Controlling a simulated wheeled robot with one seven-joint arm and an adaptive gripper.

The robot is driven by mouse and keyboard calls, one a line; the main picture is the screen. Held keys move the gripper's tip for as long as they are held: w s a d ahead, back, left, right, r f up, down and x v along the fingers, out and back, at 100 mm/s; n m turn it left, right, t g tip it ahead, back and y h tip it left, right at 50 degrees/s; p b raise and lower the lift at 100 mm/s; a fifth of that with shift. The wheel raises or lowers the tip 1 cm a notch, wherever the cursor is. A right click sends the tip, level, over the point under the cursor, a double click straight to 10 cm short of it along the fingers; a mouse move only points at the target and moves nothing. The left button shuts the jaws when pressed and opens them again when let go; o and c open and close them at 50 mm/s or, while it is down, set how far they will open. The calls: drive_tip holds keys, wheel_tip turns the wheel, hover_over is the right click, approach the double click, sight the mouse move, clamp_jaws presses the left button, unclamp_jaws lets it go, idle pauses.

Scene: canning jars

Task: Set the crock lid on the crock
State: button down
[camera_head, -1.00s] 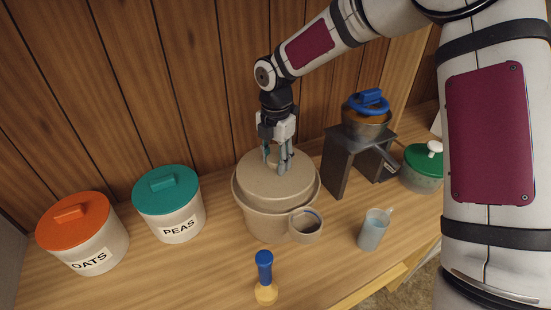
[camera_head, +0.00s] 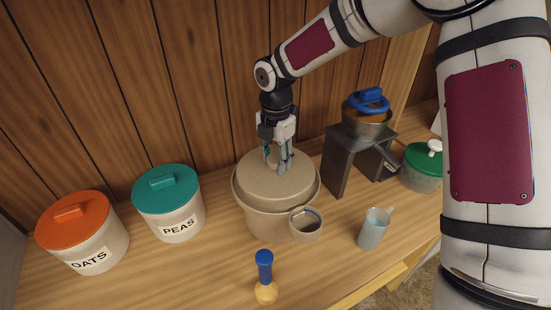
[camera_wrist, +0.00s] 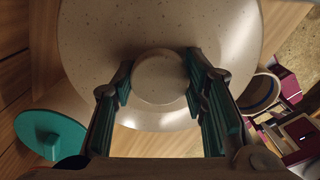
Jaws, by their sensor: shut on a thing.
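The crock lid (camera_head: 262,188) is a speckled beige disc with a round knob. It lies over the mouth of the beige crock (camera_head: 262,224) in the head view, looking about level and centred, with the crock's rim showing around its sides. I cannot tell whether it rests fully on the rim. My gripper (camera_head: 275,166) points down from above and is shut on the lid's knob. In the wrist view the knob (camera_wrist: 159,76) sits between the two fingers, and the lid (camera_wrist: 105,35) fills the upper middle. The inside of the crock is hidden.
A small beige cup (camera_head: 306,226) stands close against the crock's front right.

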drive_tip(key=shift+f, duration=0.6)
idle(0.3)
drive_tip(key=c, duration=0.9)
unclamp_jaws()
wheel_tip(320, 180, up, 12)
